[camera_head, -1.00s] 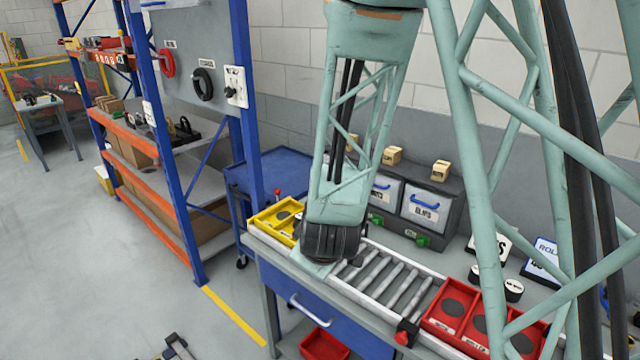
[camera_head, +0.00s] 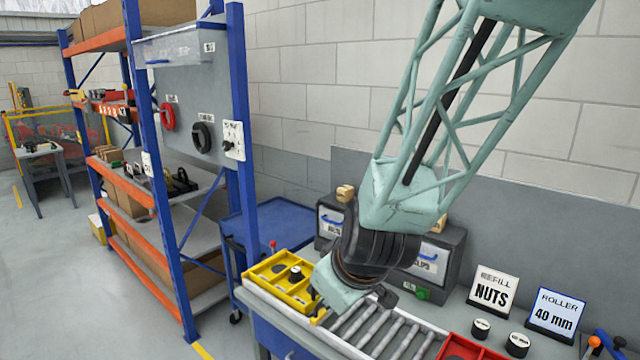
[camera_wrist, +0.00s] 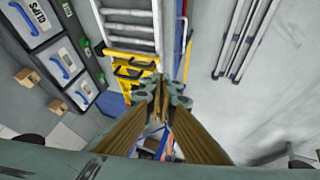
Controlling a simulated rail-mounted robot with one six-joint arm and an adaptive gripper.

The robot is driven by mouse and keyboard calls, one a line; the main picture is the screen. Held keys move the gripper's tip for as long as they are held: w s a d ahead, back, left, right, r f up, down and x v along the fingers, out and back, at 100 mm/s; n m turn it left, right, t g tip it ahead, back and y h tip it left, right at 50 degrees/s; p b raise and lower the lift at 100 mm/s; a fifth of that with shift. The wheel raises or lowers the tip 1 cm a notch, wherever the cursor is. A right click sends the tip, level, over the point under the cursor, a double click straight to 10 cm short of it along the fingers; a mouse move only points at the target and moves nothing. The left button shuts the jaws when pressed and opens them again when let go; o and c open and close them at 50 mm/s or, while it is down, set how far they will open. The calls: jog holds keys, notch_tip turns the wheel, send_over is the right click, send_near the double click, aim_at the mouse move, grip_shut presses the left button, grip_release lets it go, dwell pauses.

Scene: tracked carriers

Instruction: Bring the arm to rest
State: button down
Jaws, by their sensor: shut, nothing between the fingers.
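My gripper (camera_wrist: 160,97) shows in the wrist view with its two fingers together at the tips and nothing between them. In the head view my green lattice arm comes down from the upper right, and its dark wrist is tilted over the left end of the roller conveyor (camera_head: 383,331), beside the yellow tray (camera_head: 262,284). The fingertips are not clear in the head view. The wrist view looks past the fingers to the conveyor (camera_wrist: 128,33) and yellow parts below, which seem apart from the fingers.
Two lidded bins stand behind the wrist, one with a blue handle (camera_head: 431,252). A NUTS sign (camera_head: 491,291), a 40 mm roller sign (camera_head: 555,312) and a red tray (camera_head: 468,349) are at the right. A blue-posted shelf (camera_head: 243,130) stands left. Open floor lies farther left.

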jog(key=s+d+r+m+g, duration=0.1)
jog(key=s+d+r+m, duration=0.2)
jog(key=s, duration=0.7)
jog(key=s+d+r+m+g+h+b, duration=0.1)
jog(key=s+d+r+m, duration=0.2)
jog(key=s+d+r, duration=0.4)
jog(key=s+d+r+m+h, duration=0.1)
jog(key=s+d+r+m, duration=0.2)
jog(key=s, duration=1.2)
jog(key=d+r, duration=0.2)
jog(key=d, duration=0.3)
jog(key=shift+s+d+g, duration=0.2)
jog(key=shift+d+g, duration=0.1)
jog(key=shift+g, duration=0.1)
jog(key=shift+r, duration=0.1)
